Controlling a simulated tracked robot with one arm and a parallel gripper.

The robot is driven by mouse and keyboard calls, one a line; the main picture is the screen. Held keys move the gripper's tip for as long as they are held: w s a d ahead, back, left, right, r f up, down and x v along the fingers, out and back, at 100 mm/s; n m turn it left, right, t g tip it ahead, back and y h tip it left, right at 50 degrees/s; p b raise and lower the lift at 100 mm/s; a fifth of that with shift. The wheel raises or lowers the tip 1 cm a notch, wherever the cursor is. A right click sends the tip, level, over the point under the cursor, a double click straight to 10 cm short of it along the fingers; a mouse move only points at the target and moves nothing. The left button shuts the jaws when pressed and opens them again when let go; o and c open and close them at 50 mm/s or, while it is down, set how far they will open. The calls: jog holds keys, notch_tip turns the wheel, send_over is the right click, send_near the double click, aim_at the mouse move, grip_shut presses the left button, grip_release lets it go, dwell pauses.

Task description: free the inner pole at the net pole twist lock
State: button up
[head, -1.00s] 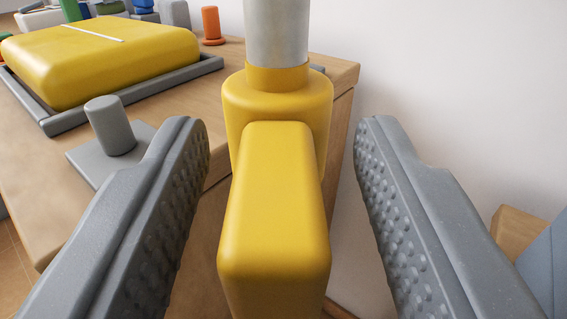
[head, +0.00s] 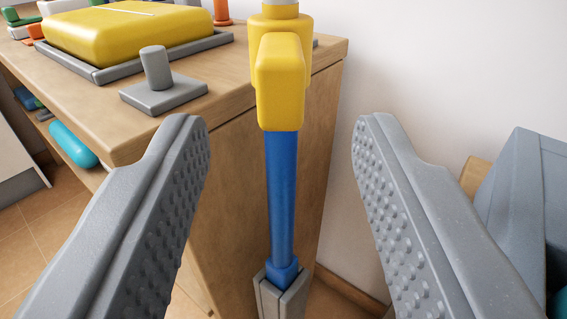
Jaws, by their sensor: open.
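The twist lock is a yellow collar (head: 267,30) with a yellow block-shaped lever (head: 280,82) on its near side. A pale grey pole (head: 280,2) enters the collar from above, only its lower end showing. A blue pole (head: 281,195) runs down from the collar into a grey holder (head: 284,293). My gripper (head: 283,135) is open and empty. Its two grey studded fingers stand to the left and right of the blue pole, apart from it. The lever is beyond and above the fingertips in the picture.
A wooden cabinet (head: 235,180) stands behind the pole. On its top are a yellow cushion-like block in a grey tray (head: 165,54) and a grey plate with a peg (head: 165,95). A blue-grey bin (head: 525,200) is at right, before a white wall (head: 440,60).

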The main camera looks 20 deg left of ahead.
jog(key=shift+p+v, duration=0.5)
jog(key=shift+v, duration=2.2)
